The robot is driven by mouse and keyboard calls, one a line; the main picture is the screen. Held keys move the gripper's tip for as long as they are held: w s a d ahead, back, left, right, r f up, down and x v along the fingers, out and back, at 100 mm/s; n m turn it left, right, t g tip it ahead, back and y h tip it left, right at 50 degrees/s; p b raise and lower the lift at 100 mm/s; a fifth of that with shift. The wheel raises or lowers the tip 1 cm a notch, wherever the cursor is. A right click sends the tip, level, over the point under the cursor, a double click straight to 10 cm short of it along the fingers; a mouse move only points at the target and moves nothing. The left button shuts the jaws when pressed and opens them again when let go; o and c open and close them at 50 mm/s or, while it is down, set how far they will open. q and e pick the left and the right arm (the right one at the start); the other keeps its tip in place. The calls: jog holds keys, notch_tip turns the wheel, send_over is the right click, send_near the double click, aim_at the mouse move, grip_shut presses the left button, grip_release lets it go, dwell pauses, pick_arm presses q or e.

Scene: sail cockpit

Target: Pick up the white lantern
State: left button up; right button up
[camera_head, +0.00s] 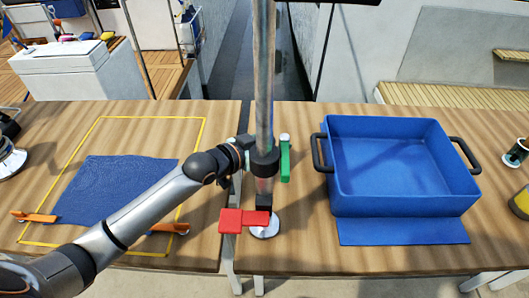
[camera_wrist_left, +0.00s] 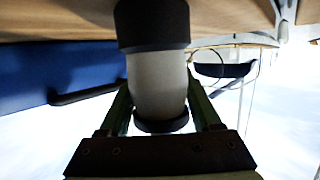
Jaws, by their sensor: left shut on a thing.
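The white lantern (camera_wrist_left: 158,85) fills the middle of the left wrist view. It has a pale cylindrical body, a wide dark band at one end and a dark rim at the other. My left gripper (camera_wrist_left: 160,108) is shut on it, with one finger on each side of the body. The wrist picture is upside down, with the table top along its upper edge. In the head view my left arm reaches from the lower left to the middle, where an upright grey shaft hides much of the hand. I cannot clearly make out the lantern there. My right gripper is not in view.
A blue tray (camera_head: 400,204) with black handles stands to the right. A red object (camera_head: 232,220), a white disc (camera_head: 265,230) and a green object (camera_head: 285,160) are near the hand. A blue cloth (camera_head: 110,185) lies inside a yellow outline on the left table.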

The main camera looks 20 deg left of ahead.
pick_arm(q)
grip_shut()
jog(key=shift+r, duration=0.1)
